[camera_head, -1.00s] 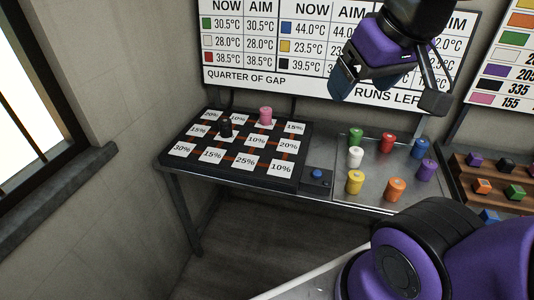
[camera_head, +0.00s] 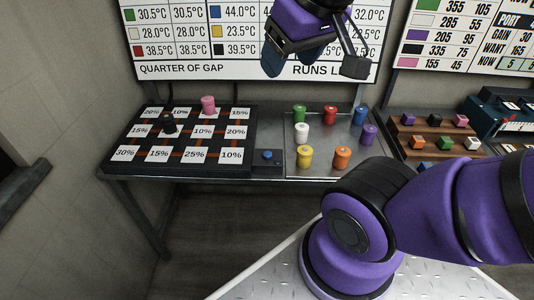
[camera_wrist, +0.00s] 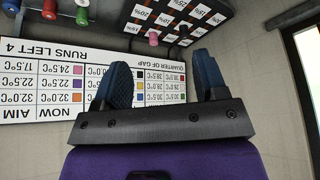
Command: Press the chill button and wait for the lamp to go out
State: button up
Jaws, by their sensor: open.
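A blue button (camera_head: 267,155) sits on a small dark box (camera_head: 267,168) between the black percentage board and the metal tray. I take it for the chill button; no label on it is readable. I cannot make out a lamp, lit or dark. My gripper (camera_head: 290,62) is high up, in front of the wall chart and well above the button. In the wrist view my gripper (camera_wrist: 163,72) shows two separated blue-grey fingers with nothing between them. The button is not seen in the wrist view.
The percentage board (camera_head: 122,164) carries a pink spool (camera_head: 208,104) and a black spool (camera_head: 169,123). The tray (camera_head: 325,151) holds several coloured spools. A wooden rack (camera_head: 436,131) with small blocks stands at right. Air above the button is clear.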

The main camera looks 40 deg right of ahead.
grip_shut()
dwell(1.4)
